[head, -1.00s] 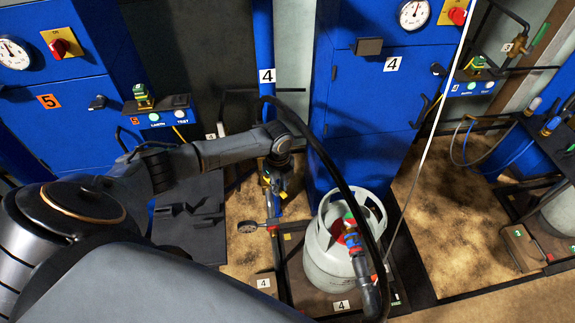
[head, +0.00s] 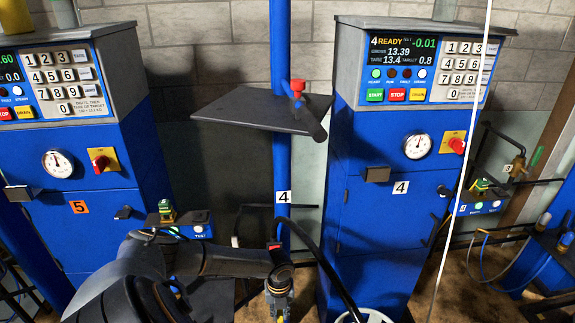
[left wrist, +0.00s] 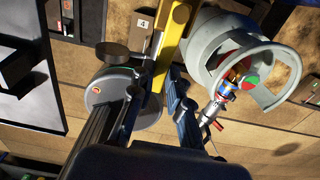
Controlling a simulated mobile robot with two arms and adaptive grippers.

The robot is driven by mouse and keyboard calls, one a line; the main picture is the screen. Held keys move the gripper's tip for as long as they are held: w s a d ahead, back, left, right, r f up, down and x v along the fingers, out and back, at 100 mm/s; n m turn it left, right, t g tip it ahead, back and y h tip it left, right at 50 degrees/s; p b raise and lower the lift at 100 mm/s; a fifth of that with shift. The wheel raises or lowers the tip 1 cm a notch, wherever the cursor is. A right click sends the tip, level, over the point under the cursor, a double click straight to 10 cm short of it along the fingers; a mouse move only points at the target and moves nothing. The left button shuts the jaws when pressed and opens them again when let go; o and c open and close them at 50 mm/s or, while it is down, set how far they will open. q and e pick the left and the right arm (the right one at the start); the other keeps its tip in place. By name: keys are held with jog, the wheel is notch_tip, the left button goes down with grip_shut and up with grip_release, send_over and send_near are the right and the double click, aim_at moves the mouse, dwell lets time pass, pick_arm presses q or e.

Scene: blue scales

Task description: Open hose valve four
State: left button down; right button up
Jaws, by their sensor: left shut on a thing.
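In the head view my left gripper (head: 278,292) hangs low in front of the blue post with the white 4 label. In the left wrist view its two dark fingers (left wrist: 152,112) are closed around the lower end of a yellow bar (left wrist: 172,48), which looks like the lever of hose valve four. The fingers partly hide the grip. The grey gas cylinder (left wrist: 196,52), with a red, blue and green fitting (left wrist: 232,78), is just right of the fingers. Only its collar (head: 365,317) shows in the head view. My right gripper is not in view.
Cabinet four (head: 383,230) stands right of the post, its panel (head: 405,65) reading "4 READY". A grey disc (left wrist: 115,88) lies below the gripper. A black hose passes near my gripper.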

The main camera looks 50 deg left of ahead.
aim_at(280, 316)
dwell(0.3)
pick_arm(q)
jog(key=c, duration=1.3)
grip_release()
notch_tip(280, 316, up, 12)
jog(key=shift+r, duration=0.1)
